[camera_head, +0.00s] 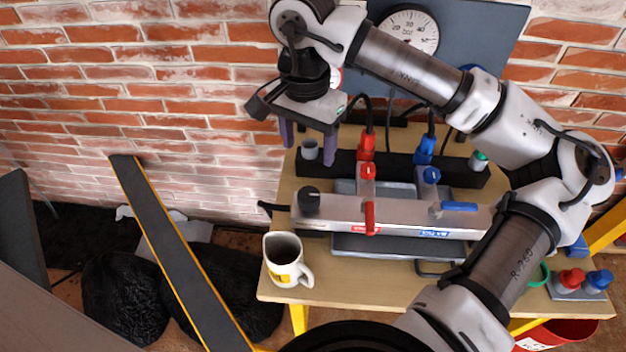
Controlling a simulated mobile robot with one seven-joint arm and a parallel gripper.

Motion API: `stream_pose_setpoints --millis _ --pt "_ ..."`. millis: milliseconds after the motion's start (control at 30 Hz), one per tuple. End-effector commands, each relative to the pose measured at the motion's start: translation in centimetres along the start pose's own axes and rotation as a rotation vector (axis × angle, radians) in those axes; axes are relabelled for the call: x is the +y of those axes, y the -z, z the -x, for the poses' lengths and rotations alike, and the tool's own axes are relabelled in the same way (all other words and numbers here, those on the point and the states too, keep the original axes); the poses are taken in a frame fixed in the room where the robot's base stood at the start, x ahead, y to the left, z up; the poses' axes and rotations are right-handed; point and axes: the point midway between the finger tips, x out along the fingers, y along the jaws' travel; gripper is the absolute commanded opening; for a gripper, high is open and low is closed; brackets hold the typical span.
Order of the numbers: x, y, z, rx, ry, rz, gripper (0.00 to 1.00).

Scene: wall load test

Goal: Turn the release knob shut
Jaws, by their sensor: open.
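A black round knob (309,200), which looks like the release knob, stands on the left end of a silver manifold block (335,209) on the wooden bench. How far it is turned cannot be told. My gripper (309,150) is open, with its two purple-grey fingers pointing down. In the picture it is above and behind the knob, apart from it and holding nothing. A small grey cup (310,147) shows between the fingers; whether it stands behind them or lower cannot be told.
On the manifold are a red valve lever (370,219) pointing toward the front and a blue lever (459,206) pointing right. A mug (284,262) stands at the bench's (350,284) front left. A dial gauge (409,33) hangs on the backboard. My arm covers the right side.

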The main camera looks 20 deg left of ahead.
Motion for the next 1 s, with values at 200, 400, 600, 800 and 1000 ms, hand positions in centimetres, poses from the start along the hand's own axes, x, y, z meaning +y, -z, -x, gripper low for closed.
stream_pose_setpoints --millis 200,400,600,800,1000 --pt "0.0 -0.1 -3.7 -0.007 0.002 0.001 0.63" --pt "-0.1 -0.2 -8.0 -0.008 0.003 0.001 0.63" --pt "-0.1 -0.2 -11.3 -0.007 0.005 -0.001 0.63" --pt "-0.1 -0.2 -12.8 -0.004 0.004 0.0 0.63" --pt "-0.1 -0.2 -13.1 -0.003 0.005 0.0 0.63"
